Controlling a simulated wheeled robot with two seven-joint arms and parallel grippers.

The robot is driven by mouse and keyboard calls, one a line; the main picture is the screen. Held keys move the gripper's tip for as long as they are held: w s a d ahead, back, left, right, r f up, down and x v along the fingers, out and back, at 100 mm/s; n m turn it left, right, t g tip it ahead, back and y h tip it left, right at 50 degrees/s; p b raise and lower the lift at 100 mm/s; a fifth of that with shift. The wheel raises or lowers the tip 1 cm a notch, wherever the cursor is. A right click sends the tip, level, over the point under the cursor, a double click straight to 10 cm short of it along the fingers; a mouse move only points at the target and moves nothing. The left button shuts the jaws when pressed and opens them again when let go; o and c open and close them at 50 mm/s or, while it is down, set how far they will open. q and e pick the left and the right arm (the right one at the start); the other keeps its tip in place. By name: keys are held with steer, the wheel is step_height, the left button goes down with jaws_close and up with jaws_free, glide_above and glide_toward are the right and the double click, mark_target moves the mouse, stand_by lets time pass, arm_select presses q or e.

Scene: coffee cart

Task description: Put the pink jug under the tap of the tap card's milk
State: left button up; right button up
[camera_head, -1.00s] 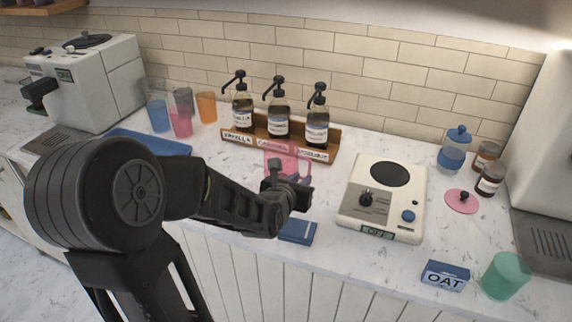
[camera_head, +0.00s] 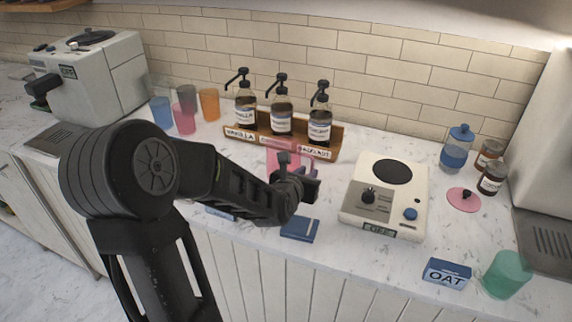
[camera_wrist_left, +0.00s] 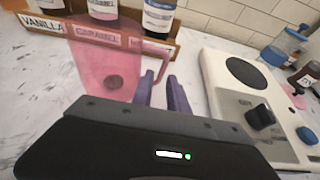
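The pink jug (camera_head: 283,152) is see-through and stands upright on the counter in front of the syrup rack. In the left wrist view the jug (camera_wrist_left: 100,65) is close, with its handle on its right side. My left gripper (camera_head: 312,180) is at the jug's handle side. In the left wrist view its two fingers (camera_wrist_left: 161,90) are a little apart, at the handle; I see no clear grip. A blue card reading OAT (camera_head: 446,272) is at the front right. No tap or milk card is in view. My right gripper is out of view.
A white scale-like device (camera_head: 408,202) stands right of the jug. A small blue box (camera_head: 300,229) lies near the front edge. The syrup rack (camera_head: 240,136) is behind the jug. A green cup (camera_head: 506,275) stands at front right.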

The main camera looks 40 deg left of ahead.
mark_target(311, 170)
arm_select(q)
steer(key=x, duration=0.4)
steer(key=shift+w+f+p, duration=0.1)
steer(key=shift+w+p, duration=0.05)
steer(key=shift+p, duration=0.2)
jaws_close()
stand_by(1.5)
